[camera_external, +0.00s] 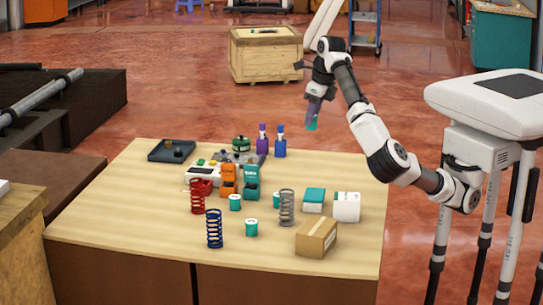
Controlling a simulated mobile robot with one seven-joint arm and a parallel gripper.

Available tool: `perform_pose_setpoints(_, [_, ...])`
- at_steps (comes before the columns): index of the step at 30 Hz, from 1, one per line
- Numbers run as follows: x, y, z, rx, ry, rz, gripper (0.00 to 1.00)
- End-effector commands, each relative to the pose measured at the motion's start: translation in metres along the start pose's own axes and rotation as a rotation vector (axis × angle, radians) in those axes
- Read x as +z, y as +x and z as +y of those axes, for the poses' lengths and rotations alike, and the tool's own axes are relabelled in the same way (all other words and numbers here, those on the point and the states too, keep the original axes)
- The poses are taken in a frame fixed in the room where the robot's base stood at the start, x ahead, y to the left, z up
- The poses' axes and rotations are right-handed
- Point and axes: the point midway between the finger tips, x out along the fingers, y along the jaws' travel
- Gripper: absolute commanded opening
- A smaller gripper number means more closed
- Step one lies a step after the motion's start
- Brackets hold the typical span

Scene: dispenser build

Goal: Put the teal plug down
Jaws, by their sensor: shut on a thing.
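The teal plug (312,123) is a small teal piece at the lower tip of my gripper (316,110). My gripper points down and is shut on it, holding it in the air above the back right part of the wooden table (345,165). The fingers are small in this view and partly blend together. Several similar small teal pieces with white tops, such as one teal cylinder (251,228), stand on the table near the springs.
Red (197,196), blue (214,229) and grey springs (287,207) stand upright. Orange (228,180) and teal dispensers (251,182), two bottles (280,142), a dark tray (172,151), a cardboard box (316,237) and a white box (346,207) share the table. The back right is bare.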

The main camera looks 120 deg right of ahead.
Motion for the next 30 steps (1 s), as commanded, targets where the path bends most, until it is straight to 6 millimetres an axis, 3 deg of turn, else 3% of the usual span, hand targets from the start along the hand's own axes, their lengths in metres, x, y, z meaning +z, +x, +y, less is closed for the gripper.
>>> perform_pose_setpoints(1, [-0.011, -0.021, 0.014, 0.001, -0.004, -0.001, 0.08])
perform_pose_setpoints(6, [-0.056, -0.053, 0.045, 0.001, -0.001, -0.004, 0.08])
perform_pose_setpoints(12, [-0.099, -0.076, 0.064, 0.014, -0.001, -0.008, 0.08])
perform_pose_setpoints(17, [-0.117, -0.081, 0.069, 0.020, -0.001, -0.009, 0.08])
perform_pose_setpoints(20, [-0.123, -0.072, 0.070, 0.020, 0.001, -0.008, 0.08])
perform_pose_setpoints(30, [-0.146, 0.010, 0.072, 0.024, -0.002, -0.007, 0.08])
